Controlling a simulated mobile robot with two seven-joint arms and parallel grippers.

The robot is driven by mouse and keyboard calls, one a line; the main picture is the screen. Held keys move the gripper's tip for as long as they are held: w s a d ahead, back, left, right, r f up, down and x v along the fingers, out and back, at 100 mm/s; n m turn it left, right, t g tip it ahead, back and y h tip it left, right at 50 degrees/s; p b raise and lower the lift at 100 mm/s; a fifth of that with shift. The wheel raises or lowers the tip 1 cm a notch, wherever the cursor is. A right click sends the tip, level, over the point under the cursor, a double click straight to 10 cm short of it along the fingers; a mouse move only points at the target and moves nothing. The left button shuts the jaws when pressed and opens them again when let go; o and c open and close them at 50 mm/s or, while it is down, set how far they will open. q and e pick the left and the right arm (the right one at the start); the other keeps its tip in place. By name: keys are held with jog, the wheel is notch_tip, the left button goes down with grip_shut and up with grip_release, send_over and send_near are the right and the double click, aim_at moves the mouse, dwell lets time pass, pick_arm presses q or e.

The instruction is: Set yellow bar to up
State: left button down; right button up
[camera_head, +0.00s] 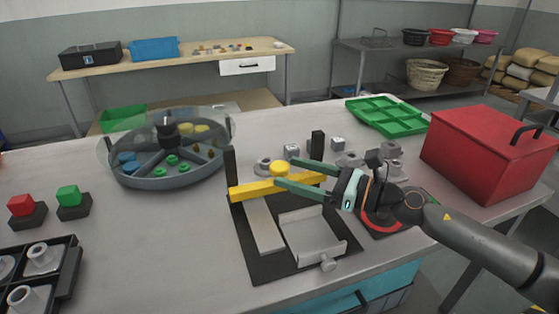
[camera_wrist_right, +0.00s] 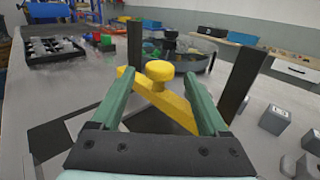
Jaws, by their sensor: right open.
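The yellow bar (camera_head: 250,190) spans between two black posts, a left post (camera_head: 231,165) and a right post (camera_head: 317,145), on a dark base plate (camera_head: 262,266). Both posts rise above the bar. A round yellow knob (camera_head: 279,168) stands on the bar's middle; it also shows in the right wrist view (camera_wrist_right: 160,71). My right gripper (camera_head: 283,172) is open, with its green fingers reaching in on either side of the knob. In the right wrist view, the knob and bar show between the open fingers (camera_wrist_right: 146,56); contact cannot be told. My left gripper is out of view.
A round divided tank (camera_head: 140,183) with a clear cover stands left of the fixture. A grey tray (camera_head: 312,236) lies in front of the bar. Metal parts (camera_head: 291,150) stand behind. A red box (camera_head: 485,155) and green tray (camera_head: 385,115) stand right. Buttons (camera_head: 68,196) stand left.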

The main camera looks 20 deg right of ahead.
aim_at(288, 171)
jog(key=shift+p+x, duration=0.55)
jog(key=shift+x, duration=1.35)
grip_shut()
